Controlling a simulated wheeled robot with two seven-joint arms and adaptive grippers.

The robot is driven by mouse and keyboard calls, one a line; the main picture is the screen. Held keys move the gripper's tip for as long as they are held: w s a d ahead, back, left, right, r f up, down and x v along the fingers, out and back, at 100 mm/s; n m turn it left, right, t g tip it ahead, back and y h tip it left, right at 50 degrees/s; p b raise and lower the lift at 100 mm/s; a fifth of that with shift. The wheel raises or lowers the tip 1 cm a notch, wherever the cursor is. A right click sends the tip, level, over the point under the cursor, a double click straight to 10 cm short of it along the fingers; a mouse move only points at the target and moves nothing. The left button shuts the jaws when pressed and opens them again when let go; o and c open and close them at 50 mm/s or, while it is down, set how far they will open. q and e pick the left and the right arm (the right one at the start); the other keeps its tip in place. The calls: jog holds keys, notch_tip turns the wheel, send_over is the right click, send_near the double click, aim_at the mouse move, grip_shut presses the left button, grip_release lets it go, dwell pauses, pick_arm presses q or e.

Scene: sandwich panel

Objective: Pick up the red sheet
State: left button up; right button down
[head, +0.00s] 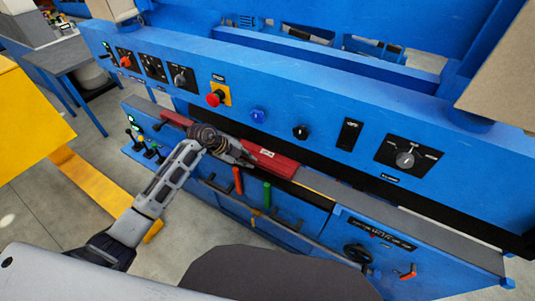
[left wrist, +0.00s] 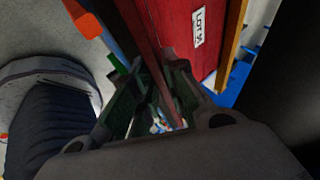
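The red sheet (head: 272,162) lies long and narrow along the front ledge of the blue machine in the head view, with a white label on it. My left gripper (head: 245,157) reaches over its middle and hides part of it. In the left wrist view the red sheet (left wrist: 186,28) runs down between the two fingers of my left gripper (left wrist: 153,62). The fingertips stand apart on either side of its edge, and the gripper looks open. Whether a finger touches the sheet is hard to see. My right gripper is not in view.
The blue control panel (head: 325,100) rises close behind the sheet, with a red stop button (head: 216,97) and several knobs. Red (head: 238,180) and green (head: 267,194) handles stick out just below the sheet. A yellow block (head: 30,120) stands at the left.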

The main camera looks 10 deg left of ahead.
pick_arm(q)
jog(key=shift+x, duration=1.65)
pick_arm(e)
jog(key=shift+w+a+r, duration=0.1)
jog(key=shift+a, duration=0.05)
pick_arm(q)
grip_shut()
jog(key=shift+w+r, duration=0.1)
jog(key=shift+r, duration=0.05)
